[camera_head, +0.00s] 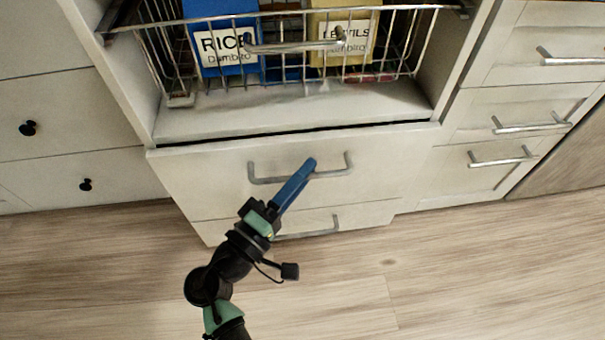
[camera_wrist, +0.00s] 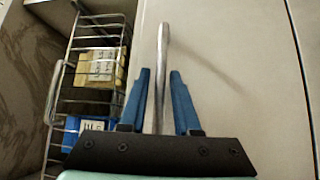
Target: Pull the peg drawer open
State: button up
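A pale drawer front (camera_head: 215,168) with a long metal bar handle (camera_head: 262,180) sits under the wire basket. A narrow dark gap runs along its top edge. No mark shows whether it is the peg drawer, and its inside is hidden. In the wrist view, my gripper (camera_wrist: 160,75) is open, one finger on each side of the handle bar (camera_wrist: 162,50). Gaps show between the bar and both fingers.
A wire basket (camera_head: 405,45) above holds a blue rice box (camera_head: 225,62) and a yellow lentils box (camera_head: 345,55). Another handled drawer (camera_head: 330,229) lies below. Drawers with black knobs (camera_head: 28,128) stand left, bar-handled drawers (camera_head: 530,125) right. The wooden floor (camera_head: 480,270) is clear.

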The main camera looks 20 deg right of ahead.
grip_shut()
dwell(1.1)
